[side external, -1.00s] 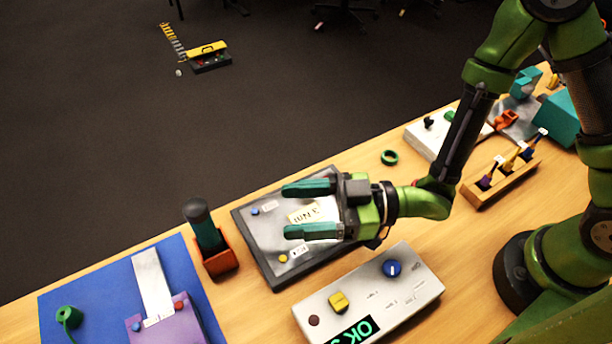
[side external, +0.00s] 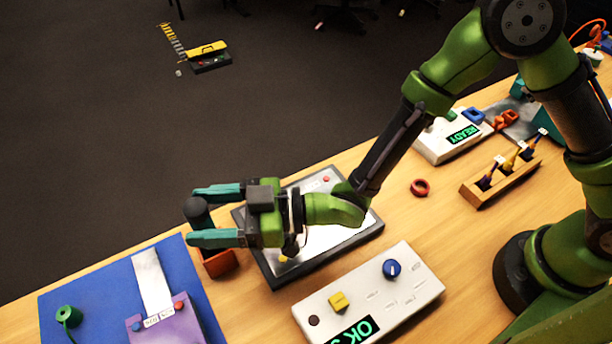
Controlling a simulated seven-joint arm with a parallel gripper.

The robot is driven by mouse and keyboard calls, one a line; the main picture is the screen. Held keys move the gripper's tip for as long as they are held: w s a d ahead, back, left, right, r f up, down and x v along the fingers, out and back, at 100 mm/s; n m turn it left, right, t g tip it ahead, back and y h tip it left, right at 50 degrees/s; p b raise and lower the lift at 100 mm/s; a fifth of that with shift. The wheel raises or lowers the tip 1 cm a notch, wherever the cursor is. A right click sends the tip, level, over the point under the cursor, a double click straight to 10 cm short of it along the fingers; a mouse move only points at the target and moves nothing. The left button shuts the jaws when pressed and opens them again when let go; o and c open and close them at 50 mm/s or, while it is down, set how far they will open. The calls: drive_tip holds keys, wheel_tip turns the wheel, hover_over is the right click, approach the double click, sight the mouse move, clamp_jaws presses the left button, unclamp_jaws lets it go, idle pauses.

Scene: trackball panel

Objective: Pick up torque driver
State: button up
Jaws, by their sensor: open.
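The torque driver (side external: 198,211) appears to be the upright dark-capped tool in an orange-red holder (side external: 219,264) left of the grey-framed tray. My gripper (side external: 190,217) is open and level, pointing left. Its two teal fingers reach to either side of the driver's upper part, one on the far side and one on the near side. The dark top shows between the fingertips. The near finger hides the driver's lower body and part of the holder. I cannot tell whether either finger touches it.
The grey-framed tray (side external: 345,239) lies under my wrist. A white control box (side external: 412,293) with a blue knob stands in front of it. A blue mat (side external: 82,292) with a purple block (side external: 175,315) is at left. A red ring (side external: 420,187) and a wooden rack (side external: 480,195) are at right.

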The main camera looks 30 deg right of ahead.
drive_tip(key=x, duration=0.3)
drive_tip(key=shift+w+a+r, duration=0.1)
drive_tip(key=shift+a+r, duration=0.1)
